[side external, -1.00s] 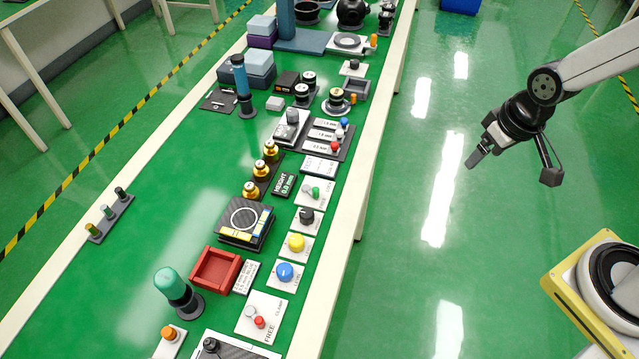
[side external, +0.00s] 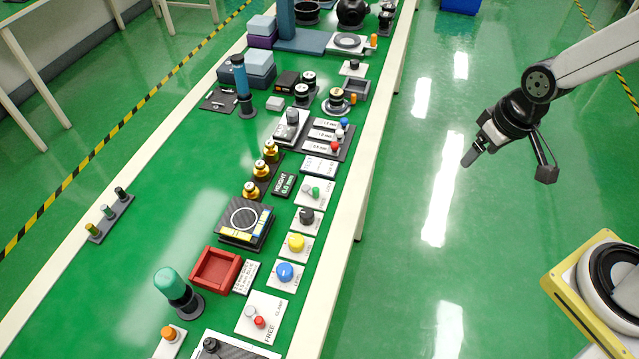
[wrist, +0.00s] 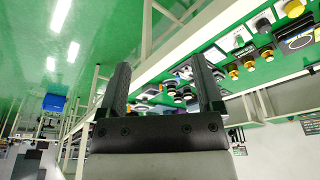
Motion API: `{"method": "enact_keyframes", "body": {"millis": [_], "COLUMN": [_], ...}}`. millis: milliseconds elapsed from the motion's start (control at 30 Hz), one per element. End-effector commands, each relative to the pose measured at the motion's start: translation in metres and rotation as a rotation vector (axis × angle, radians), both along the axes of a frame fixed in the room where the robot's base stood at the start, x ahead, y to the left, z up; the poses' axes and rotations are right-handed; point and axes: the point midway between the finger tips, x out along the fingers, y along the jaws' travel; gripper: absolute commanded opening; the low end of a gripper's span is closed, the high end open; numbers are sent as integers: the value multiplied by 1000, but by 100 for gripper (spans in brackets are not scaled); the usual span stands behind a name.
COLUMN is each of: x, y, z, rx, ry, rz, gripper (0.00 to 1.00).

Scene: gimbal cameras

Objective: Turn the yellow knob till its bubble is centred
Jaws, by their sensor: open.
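The yellow knob (side external: 296,242) stands on a small white plate near the right edge of the green bench, between a black knob and a blue knob. A yellow knob (wrist: 294,8) also shows at the top right of the wrist view. The platform (side external: 246,222) with a round ring and yellow vial-like strips lies left of the knob; the bubbles are too small to make out. My gripper (side external: 470,159) is out over the floor, right of the bench and well away from the knob. In the wrist view its two fingers (wrist: 158,92) are apart with nothing between them.
The blue knob (side external: 285,272) and black knob (side external: 307,216) stand close on either side. A red tray (side external: 215,269) and a teal-topped post (side external: 172,284) are at the near end. Brass pieces (side external: 261,169) stand behind the platform. The floor between bench and arm is clear.

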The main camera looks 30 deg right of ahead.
Motion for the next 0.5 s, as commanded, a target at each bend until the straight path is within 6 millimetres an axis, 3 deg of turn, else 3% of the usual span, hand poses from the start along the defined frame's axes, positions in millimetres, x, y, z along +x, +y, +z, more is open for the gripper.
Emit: {"method": "enact_keyframes", "body": {"millis": [267, 500], "x": [42, 86], "y": [36, 93], "z": [-7, -24], "rx": [0, -6], "ry": [36, 84], "rz": [94, 211], "gripper": [84, 84]}}
